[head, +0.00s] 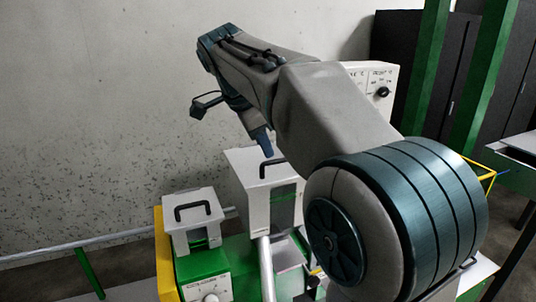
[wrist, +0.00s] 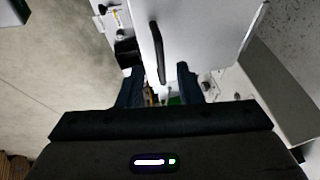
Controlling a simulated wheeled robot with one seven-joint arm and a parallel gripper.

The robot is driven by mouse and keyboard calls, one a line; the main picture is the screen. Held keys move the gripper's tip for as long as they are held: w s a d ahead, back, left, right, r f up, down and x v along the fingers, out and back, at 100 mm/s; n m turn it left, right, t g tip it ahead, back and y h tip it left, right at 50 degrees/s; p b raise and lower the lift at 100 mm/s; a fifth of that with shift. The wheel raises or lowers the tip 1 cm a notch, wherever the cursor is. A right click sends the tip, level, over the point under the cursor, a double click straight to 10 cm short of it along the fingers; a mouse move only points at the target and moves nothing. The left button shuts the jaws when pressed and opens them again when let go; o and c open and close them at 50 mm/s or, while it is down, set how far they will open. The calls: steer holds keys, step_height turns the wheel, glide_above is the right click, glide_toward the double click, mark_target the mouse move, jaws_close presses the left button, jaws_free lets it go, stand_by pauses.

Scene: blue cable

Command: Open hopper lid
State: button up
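A larger white hopper (head: 262,192) with a flat lid and a black bar handle (head: 268,166) stands on a green machine. A smaller white hopper (head: 195,222) with its own black handle (head: 192,211) stands to its left. Both lids look shut. My gripper (head: 265,150) points down just above the larger hopper's lid, close to its handle. In the wrist view my gripper's fingers (wrist: 162,86) are spread apart, with the black handle (wrist: 157,50) lying in line with the gap between them. I cannot tell whether the fingers touch the handle.
A control box with a knob (head: 210,287) is at the machine's lower front. A white panel with a black knob (head: 375,85) is behind my arm. Green posts (head: 480,90) and a table (head: 515,165) are at the right. A wall is behind.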

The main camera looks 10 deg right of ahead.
mark_target(268, 163)
steer(key=shift+x, duration=2.15)
steer(key=shift+c, duration=0.3)
jaws_close()
